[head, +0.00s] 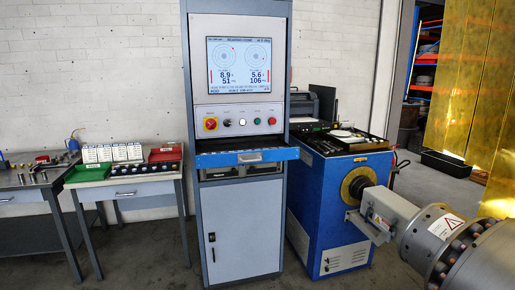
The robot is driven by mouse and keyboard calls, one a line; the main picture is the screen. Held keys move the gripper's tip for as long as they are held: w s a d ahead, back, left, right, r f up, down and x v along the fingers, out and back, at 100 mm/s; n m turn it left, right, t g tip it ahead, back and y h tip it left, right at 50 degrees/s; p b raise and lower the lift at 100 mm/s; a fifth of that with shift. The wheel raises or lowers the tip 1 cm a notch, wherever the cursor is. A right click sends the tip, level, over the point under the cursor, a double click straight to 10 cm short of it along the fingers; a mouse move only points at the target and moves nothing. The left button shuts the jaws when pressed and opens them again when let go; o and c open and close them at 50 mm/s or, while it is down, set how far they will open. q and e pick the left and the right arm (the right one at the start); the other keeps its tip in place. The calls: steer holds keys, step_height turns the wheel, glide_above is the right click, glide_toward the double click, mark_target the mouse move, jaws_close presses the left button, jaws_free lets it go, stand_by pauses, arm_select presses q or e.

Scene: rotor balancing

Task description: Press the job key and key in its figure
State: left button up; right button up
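The tall grey and blue control cabinet (241,222) stands in the middle of the head view. Its screen (239,66) shows two round dials, with 8.9 and 51 under the left one and 5.6 and 106 under the right one. Small text on the screen is too fine to read. Neither of my grippers is in view.
Left stand two grey tables (125,187) with a green tray (88,173), a red tray (166,154) and small parts. Right of the cabinet is a blue machine (340,205) joined to a large grey flanged cylinder (440,236). Grey floor lies clear before the cabinet's left side.

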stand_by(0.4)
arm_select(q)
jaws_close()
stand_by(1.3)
